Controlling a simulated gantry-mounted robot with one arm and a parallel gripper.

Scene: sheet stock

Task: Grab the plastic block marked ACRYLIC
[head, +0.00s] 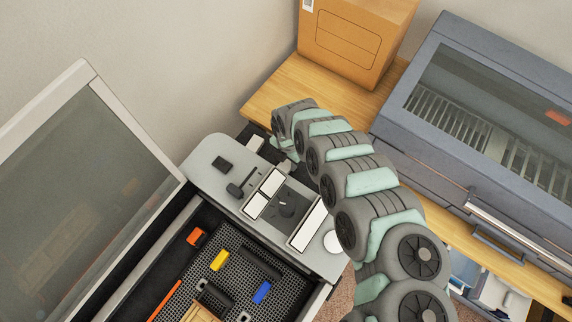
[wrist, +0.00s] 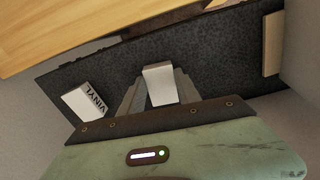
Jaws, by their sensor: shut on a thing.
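My gripper (wrist: 159,80) is shut on a white block (wrist: 160,88), which sits between its two grey fingers in the wrist view. No marking shows on the face of this block that I can see. A second white block marked VINYL (wrist: 88,103) lies on the dark speckled surface (wrist: 215,68), left of my fingers and apart from them. A plain tan block (wrist: 273,45) is at the right end of that surface. In the head view my arm reaches to the dark strip behind the grey machine, and my fingers are mostly hidden there.
An open-lidded grey machine (head: 207,158) stands at left, with orange, yellow (head: 218,260) and blue (head: 262,292) pieces on its perforated bed. A cardboard box (head: 345,40) stands on the wooden table (head: 275,97). A blue-grey machine with a window (head: 455,60) stands at right.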

